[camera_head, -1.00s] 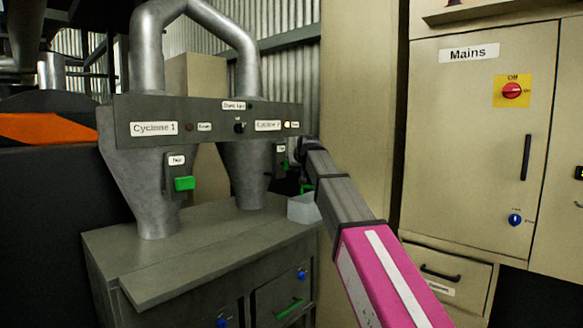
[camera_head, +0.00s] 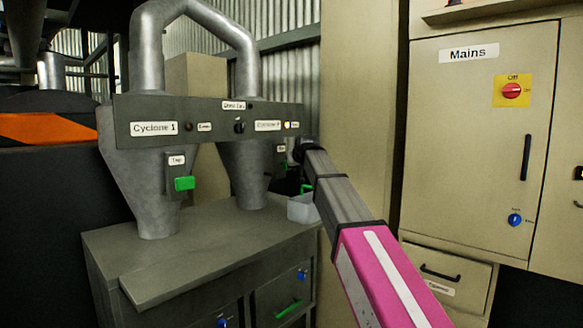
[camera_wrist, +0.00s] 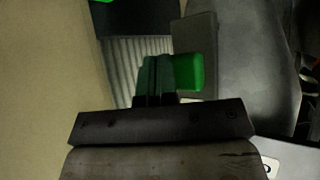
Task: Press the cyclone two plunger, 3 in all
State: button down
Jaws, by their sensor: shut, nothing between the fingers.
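The cyclone two cone (camera_head: 243,175) hangs under the grey panel, behind the cyclone one cone (camera_head: 150,185). The plunger of cyclone two is a green block (camera_wrist: 188,72) in the wrist view, on a dark grey plate beside the cone. My gripper (camera_wrist: 156,70) is shut and empty, its fingers just left of the green block; I cannot tell whether they touch it. In the head view my wrist (camera_head: 308,152) is at the right end of the panel and largely hides the plunger and my fingertips.
The cyclone one plunger (camera_head: 184,183) is green, on its own plate. A lamp (camera_head: 287,125) by the cyclone two label is lit pale. A translucent cup (camera_head: 301,208) stands on the cabinet top (camera_head: 205,235) below my wrist. A beige wall panel (camera_head: 360,120) is close on the right.

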jog(key=shift+w+a, duration=0.45)
jog(key=shift+a, duration=0.15)
dwell(0.7)
jog(key=shift+d, duration=0.1)
dwell(0.4)
jog(key=shift+s+d, duration=0.95)
jog(key=shift+d, duration=0.2)
jog(key=shift+s+d, duration=0.1)
jog(key=shift+s+d, duration=0.75)
jog(key=shift+d, duration=0.2)
jog(key=shift+s+d, duration=0.7)
jog(key=shift+d, duration=0.25)
dwell(1.0)
jog(key=s+d, duration=0.2)
jog(key=d, duration=0.1)
jog(key=shift+s, duration=0.2)
jog(key=shift+w+a, duration=0.15)
dwell(0.3)
